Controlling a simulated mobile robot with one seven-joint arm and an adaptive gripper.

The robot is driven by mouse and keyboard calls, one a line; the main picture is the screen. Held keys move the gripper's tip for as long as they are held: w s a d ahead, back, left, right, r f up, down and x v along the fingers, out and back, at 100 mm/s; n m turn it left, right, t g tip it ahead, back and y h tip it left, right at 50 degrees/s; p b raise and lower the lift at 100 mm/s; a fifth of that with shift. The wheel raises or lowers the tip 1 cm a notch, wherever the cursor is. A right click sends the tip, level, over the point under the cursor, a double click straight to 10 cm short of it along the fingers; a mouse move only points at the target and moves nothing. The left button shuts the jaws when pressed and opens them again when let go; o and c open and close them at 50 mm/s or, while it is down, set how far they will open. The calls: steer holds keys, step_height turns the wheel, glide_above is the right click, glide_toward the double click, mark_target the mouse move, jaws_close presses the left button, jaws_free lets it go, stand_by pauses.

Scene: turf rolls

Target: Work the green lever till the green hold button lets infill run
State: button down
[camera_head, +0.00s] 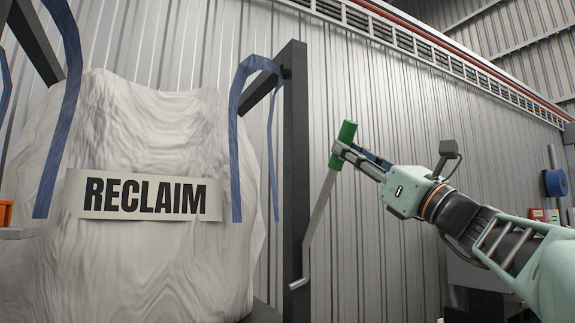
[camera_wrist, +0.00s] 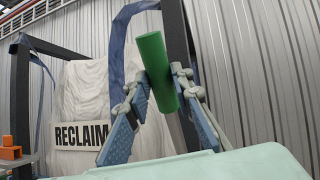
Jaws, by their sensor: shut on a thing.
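The green lever grip (camera_head: 343,143) tops a grey metal lever arm (camera_head: 320,212) beside the dark frame post. The lever stands upright, leaning a little to the right at its top in the head view. My gripper (camera_head: 341,156) is shut on the green grip from the right. In the wrist view the green grip (camera_wrist: 156,68) stands tilted between the two blue finger pads of my gripper (camera_wrist: 160,95). The lower end of the lever arm meets a small crank piece (camera_head: 299,283) at the post. I cannot make out a green hold button in either view.
A large white bag (camera_head: 150,262) with a RECLAIM label (camera_head: 145,195) hangs by blue straps left of the dark post (camera_head: 295,150). A corrugated wall (camera_head: 440,130) stands behind. A red box (camera_head: 537,214) and a blue reel (camera_head: 554,183) are at far right.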

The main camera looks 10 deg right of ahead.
steer(key=shift+w+f, duration=0.1)
steer(key=shift+f, duration=0.25)
steer(key=c, duration=2)
jaws_free()
steer(key=o, duration=0.3)
steer(key=shift+s+d+r, duration=0.1)
steer(key=shift+s+r, duration=0.05)
steer(key=shift+s, duration=0.1)
steer(key=shift+r, duration=0.1)
step_height(320, 180, up, 10)
steer(key=shift+f, duration=0.1)
